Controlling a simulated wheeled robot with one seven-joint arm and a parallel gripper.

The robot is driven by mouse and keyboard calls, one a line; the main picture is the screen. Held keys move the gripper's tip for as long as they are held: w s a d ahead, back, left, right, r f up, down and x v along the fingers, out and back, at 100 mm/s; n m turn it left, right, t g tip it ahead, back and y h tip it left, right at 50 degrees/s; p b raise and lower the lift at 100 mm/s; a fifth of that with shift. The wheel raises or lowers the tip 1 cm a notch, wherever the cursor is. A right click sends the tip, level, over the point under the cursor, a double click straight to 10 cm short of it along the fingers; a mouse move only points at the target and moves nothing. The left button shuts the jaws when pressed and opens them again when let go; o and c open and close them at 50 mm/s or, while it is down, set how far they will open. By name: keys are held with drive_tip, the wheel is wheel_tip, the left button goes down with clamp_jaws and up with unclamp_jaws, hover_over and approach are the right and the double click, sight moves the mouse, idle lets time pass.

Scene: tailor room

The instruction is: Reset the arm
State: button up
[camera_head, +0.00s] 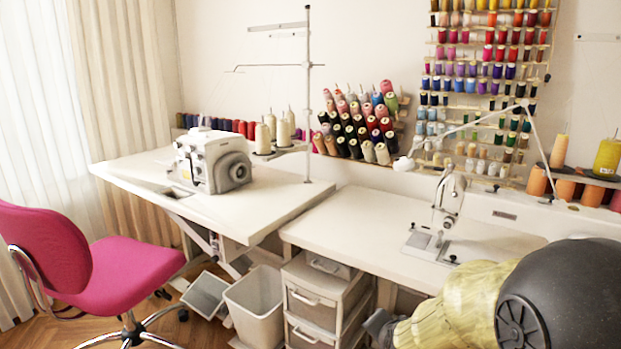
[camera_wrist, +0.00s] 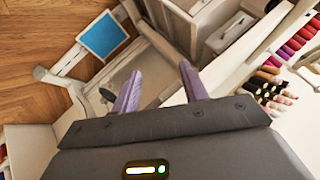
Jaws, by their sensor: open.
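My gripper (camera_wrist: 161,72) shows in the wrist view with its two purple-grey fingers spread apart. It is open and nothing lies between the fingers. Beyond the fingers are a pale table leg frame and the floor. In the head view, my arm fills the lower right corner, in front of the right sewing table (camera_head: 350,232). The fingers cannot be made out clearly in that view.
A sewing machine (camera_head: 447,205) stands on the right table and a serger (camera_head: 212,160) on the left table (camera_head: 130,168). Below are a waste bin (camera_head: 256,303) and a drawer unit (camera_head: 318,300). A pink chair (camera_head: 125,270) stands at left. Thread spools (camera_wrist: 268,84) show right in the wrist view.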

drive_tip(key=s+f+n+g, duration=0.4)
drive_tip(key=s+n+g, duration=0.2)
drive_tip(key=s+n, duration=0.6)
wheel_tip(320, 180, up, 35)
drive_tip(key=s+m+p, duration=0.1)
drive_tip(key=m+p, duration=0.1)
drive_tip(key=p, duration=3.3)
drive_tip(key=shift+s, duration=0.4)
drive_tip(key=shift+f, duration=0.1)
